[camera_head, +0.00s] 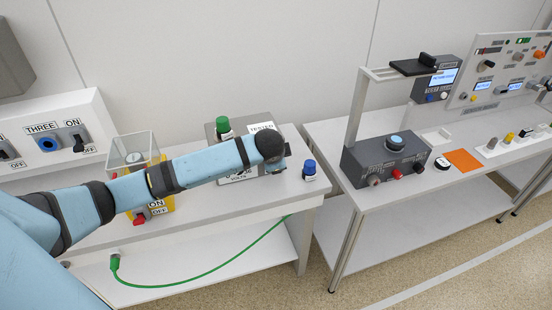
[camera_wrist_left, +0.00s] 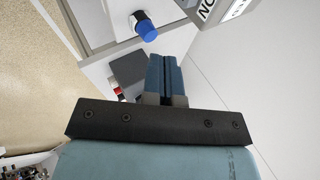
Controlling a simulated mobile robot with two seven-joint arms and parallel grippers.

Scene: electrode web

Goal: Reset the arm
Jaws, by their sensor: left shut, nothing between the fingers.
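My left arm, blue with dark joints, reaches from the left over the white bench (camera_head: 250,203). Its gripper (camera_head: 281,165) is in front of the grey tester box (camera_head: 210,131), partly hidden by the dark wrist. In the left wrist view the fingers (camera_wrist_left: 166,77) are together with nothing between them. The blue-topped plug (camera_head: 309,170) stands on the bench just right of the gripper, apart from it; it also shows in the wrist view (camera_wrist_left: 145,28). My arm covers part of the tester box. My right gripper is in neither view.
A yellow switch box (camera_head: 163,201) under a clear cover stands beneath my forearm. A green-capped plug (camera_head: 223,126) is by the tester. A green cable (camera_head: 210,278) hangs at the front. A second bench at right holds a dark box (camera_head: 372,163) and a metal stand (camera_head: 357,105).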

